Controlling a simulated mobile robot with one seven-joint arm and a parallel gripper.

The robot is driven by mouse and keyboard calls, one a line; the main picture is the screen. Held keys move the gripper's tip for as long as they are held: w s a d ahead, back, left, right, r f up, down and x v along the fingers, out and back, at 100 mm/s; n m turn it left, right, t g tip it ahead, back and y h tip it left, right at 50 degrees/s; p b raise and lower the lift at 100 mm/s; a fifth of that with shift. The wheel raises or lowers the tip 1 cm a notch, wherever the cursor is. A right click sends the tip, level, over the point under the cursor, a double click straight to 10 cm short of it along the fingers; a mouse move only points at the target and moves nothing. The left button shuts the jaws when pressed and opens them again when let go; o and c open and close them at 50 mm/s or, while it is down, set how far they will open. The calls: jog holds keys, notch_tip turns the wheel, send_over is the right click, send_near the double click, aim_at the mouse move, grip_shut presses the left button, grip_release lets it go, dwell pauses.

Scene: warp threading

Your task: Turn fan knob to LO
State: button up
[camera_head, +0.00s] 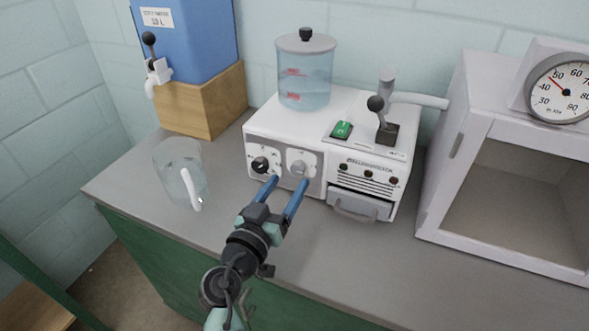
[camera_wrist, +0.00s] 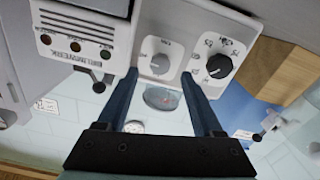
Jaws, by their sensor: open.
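The white machine (camera_head: 345,118) has two knobs on its front panel. A grey knob (camera_head: 299,169) is on the right and a black knob (camera_head: 260,164) on the left. In the wrist view the panel appears turned over, with the grey knob (camera_wrist: 160,64) left of the black knob (camera_wrist: 219,66). Small lettering by the grey knob may read FAN, but it is too small to be sure, and I cannot read either setting. My gripper (camera_head: 288,181) is open, its blue fingers pointing at the panel. In the wrist view its fingertips (camera_wrist: 160,75) straddle the grey knob without visibly gripping it.
A clear jug (camera_head: 178,165) stands left on the grey counter (camera_head: 330,245). A lidded water tank (camera_head: 305,80) and black-knobbed lever (camera_head: 378,105) top the machine; a drawer handle (camera_head: 357,214) juts out front. A white chamber (camera_head: 470,150) with a gauge stands right.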

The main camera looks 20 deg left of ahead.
aim_at(296, 171)
jog(key=shift+w+d, duration=0.1)
jog(key=shift+w, duration=2.2)
grip_shut()
